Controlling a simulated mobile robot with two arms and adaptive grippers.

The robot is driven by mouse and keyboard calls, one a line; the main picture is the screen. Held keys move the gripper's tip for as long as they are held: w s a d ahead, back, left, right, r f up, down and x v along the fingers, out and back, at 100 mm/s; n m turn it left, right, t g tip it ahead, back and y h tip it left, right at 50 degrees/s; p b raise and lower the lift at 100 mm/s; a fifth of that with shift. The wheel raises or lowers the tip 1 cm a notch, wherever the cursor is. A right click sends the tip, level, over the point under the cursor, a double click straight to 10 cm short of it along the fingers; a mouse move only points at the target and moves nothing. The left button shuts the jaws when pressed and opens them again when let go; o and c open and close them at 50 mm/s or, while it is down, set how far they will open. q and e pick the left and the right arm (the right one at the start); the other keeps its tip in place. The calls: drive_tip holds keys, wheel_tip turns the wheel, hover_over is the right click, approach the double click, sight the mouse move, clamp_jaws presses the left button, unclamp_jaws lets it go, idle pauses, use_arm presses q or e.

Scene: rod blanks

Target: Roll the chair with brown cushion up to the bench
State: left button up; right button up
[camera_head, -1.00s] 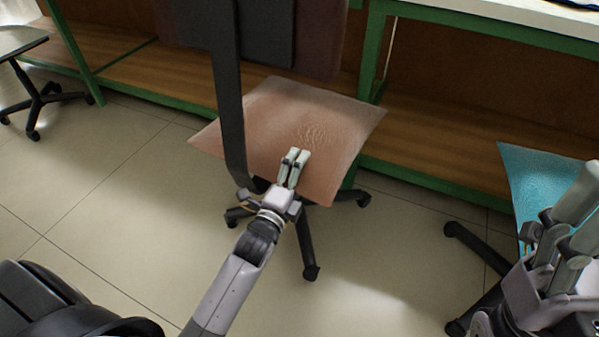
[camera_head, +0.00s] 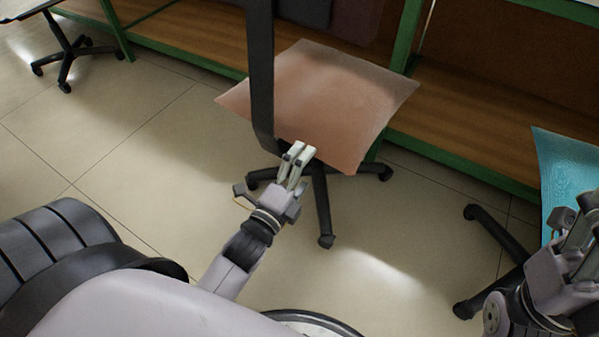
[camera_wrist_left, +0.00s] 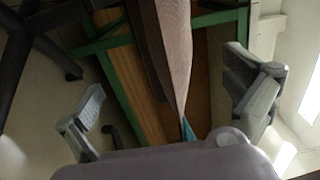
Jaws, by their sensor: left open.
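The chair with the brown cushion (camera_head: 330,100) stands upright before the bench, its thin square seat tan-brown, its dark back post (camera_head: 260,70) on the near left side and its black wheeled base on the floor. The bench has a green frame (camera_head: 411,35) and a low wooden shelf (camera_head: 465,112). My left gripper (camera_head: 300,157) is open at the near edge of the seat; contact cannot be told. In the left wrist view the cushion (camera_wrist_left: 176,45) appears edge-on between the spread fingers (camera_wrist_left: 168,100). My right gripper (camera_head: 585,235) is at the lower right, its fingers overlapping and cut off.
A chair with a blue seat (camera_head: 560,175) stands at the right, close to my right arm. Another dark wheeled chair (camera_head: 68,55) is at the upper left. The tiled floor (camera_head: 130,120) left of the brown-cushioned chair is clear.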

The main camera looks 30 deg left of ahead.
use_arm(q)
drive_tip(key=shift+s, duration=1.05)
